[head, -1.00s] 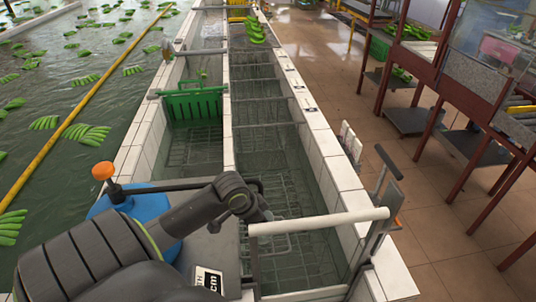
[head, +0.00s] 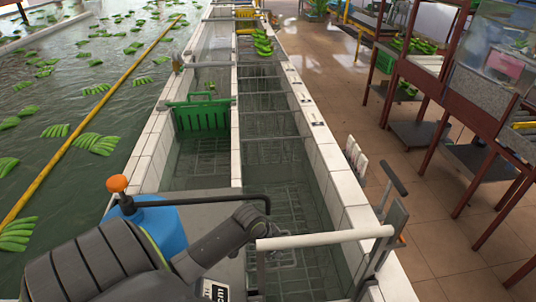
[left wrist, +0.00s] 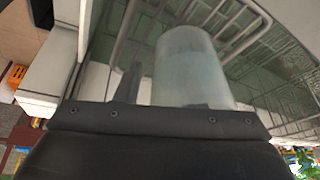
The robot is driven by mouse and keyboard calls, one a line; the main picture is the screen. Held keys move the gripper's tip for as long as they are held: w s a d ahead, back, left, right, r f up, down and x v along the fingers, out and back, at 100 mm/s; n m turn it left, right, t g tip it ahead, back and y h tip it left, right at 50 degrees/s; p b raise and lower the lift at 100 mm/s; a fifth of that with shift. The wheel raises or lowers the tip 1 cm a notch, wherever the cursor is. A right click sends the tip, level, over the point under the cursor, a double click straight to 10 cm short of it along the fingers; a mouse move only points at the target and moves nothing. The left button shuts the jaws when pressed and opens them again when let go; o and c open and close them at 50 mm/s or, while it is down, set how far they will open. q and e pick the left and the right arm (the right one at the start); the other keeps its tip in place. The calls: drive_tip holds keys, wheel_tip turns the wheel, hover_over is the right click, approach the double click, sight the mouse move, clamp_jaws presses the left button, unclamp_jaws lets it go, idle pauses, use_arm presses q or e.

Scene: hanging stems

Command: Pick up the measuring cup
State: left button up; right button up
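A translucent, pale cylindrical vessel, apparently the measuring cup (left wrist: 190,65), stands out beyond the dark edge of my left gripper's body in the left wrist view. One dark finger of my left gripper (left wrist: 128,85) shows to the left of the cup, with a gap between them in the picture. The other finger cannot be made out. I cannot tell whether the gripper holds the cup. In the head view my left arm reaches over the near end of the tank, and its fingers are hidden. I do not make out the cup there. My right gripper is not in view.
A blue container (head: 160,222) with an orange knob (head: 117,183) and black pipe stands beside my arm. A white rail (head: 325,238) crosses the tiled tank. A green crate (head: 203,115) sits farther back. Bananas float in the left pool.

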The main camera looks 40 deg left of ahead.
use_arm(q)
drive_tip(key=shift+c, duration=0.4)
clamp_jaws()
drive_tip(key=shift+s+r, duration=0.15)
drive_tip(key=shift+s+a+r+b, duration=0.15)
drive_tip(key=shift+s+r+b, duration=0.15)
drive_tip(key=shift+s+r, duration=0.1)
drive_tip(key=s+a+r+b, duration=0.1)
drive_tip(key=s+a+r, duration=0.1)
drive_tip(key=s+r, duration=0.5)
drive_tip(key=shift+s, duration=2.9)
